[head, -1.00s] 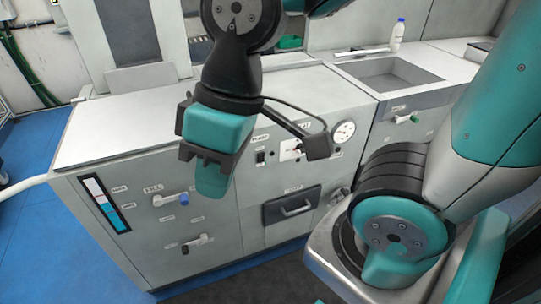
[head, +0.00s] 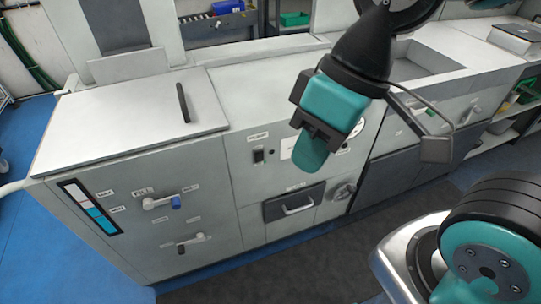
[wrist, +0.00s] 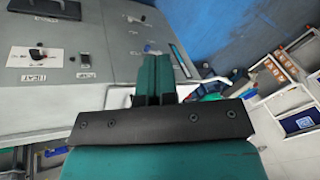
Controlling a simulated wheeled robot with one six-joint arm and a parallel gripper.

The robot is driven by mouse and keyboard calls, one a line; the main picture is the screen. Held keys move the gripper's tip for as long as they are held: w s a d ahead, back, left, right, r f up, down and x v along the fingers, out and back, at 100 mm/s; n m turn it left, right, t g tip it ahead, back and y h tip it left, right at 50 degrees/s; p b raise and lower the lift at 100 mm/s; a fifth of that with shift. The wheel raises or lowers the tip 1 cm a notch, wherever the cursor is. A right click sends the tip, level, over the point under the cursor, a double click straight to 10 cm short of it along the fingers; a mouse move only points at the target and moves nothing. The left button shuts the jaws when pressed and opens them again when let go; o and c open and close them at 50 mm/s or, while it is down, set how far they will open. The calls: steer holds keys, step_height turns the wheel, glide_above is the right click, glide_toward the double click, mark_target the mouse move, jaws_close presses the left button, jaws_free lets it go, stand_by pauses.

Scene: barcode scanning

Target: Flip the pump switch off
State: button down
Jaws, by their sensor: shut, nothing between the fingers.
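The pump switch (head: 258,155) is a small black rocker on the machine's grey front panel, below a small label, in the head view. Its on or off position is too small to tell. My gripper (head: 308,158) is shut and empty, with teal fingers pointing down, in front of the panel to the right of the switch and apart from it in the picture. In the wrist view the closed fingers (wrist: 155,75) reach toward the panel, with the small labels and a white plate with a dark switch (wrist: 37,53) to their left.
The machine has a drawer handle (head: 297,208), a blue-tipped valve lever (head: 163,202), a lower lever (head: 194,238) and a level gauge (head: 90,205). A round dial is partly hidden behind my gripper. The lid (head: 130,113) has a black handle. Dark floor lies in front.

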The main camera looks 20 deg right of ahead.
mark_target(259, 158)
steer(key=w+d+f+n+t+y, duration=0.1)
steer(key=w+f+n, duration=0.2)
steer(key=w+f, duration=0.4)
steer(key=w+f+n+t+y, duration=0.1)
steer(key=w+f+n+t, duration=0.1)
steer(key=w+f, duration=0.5)
steer(key=w+d+f+n+t, duration=0.1)
steer(key=w+d+f+n, duration=0.1)
steer(key=w+d+f, duration=0.2)
steer(key=w+d+f+n+t+h, duration=0.1)
steer(key=w+d+f, duration=0.3)
steer(key=f, duration=0.4)
steer(key=shift+d+n+t+p, duration=0.15)
steer(key=shift+n+t+p, duration=0.35)
steer(key=shift+n, duration=0.3)
steer(key=shift+w+f, duration=0.15)
steer(key=shift+w+a+f+p, duration=0.55)
steer(key=shift+w+a+f, duration=0.15)
steer(key=shift+w+f, duration=0.65)
steer(key=shift+w+a+f+p, duration=0.6)
steer(key=shift+w+f, duration=0.4)
steer(key=shift+w, duration=0.6)
steer(key=shift+w+a+f+p, duration=0.5)
steer(key=shift+w+a+f, duration=0.25)
steer(key=shift+w+f, duration=0.6)
